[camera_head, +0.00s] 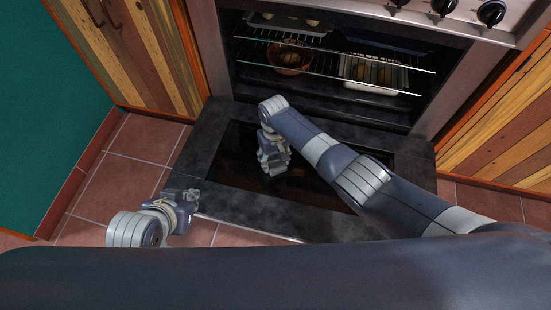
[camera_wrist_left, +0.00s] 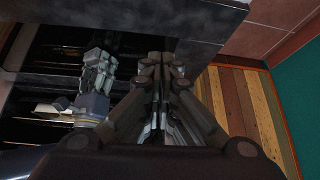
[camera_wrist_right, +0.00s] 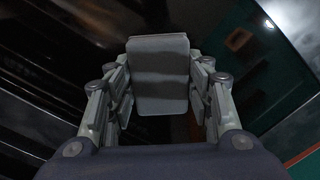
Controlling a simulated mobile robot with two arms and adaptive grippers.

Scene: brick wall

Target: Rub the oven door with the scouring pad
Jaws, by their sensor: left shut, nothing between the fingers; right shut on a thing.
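The oven door (camera_head: 330,222) is folded down open, with a dark frame around a dark glass panel. My right gripper (camera_head: 275,168) is over the left part of the glass, pointing down. In the right wrist view it is shut on the scouring pad (camera_wrist_right: 158,75), a grey, flat, rounded rectangle between its fingers. The pad is hidden in the head view, so I cannot tell whether it touches the door. My left gripper (camera_head: 190,198) is shut and empty by the door's left front corner. Its closed fingers (camera_wrist_left: 162,68) also show in the left wrist view.
The oven is open behind the door, with a wire rack (camera_head: 330,53), a brown bowl (camera_head: 289,60) and a light dish (camera_head: 375,75) inside. Control knobs (camera_head: 491,12) sit above. Wooden cabinets (camera_head: 140,50) flank the oven. Tiled floor (camera_head: 130,150) is clear at the left.

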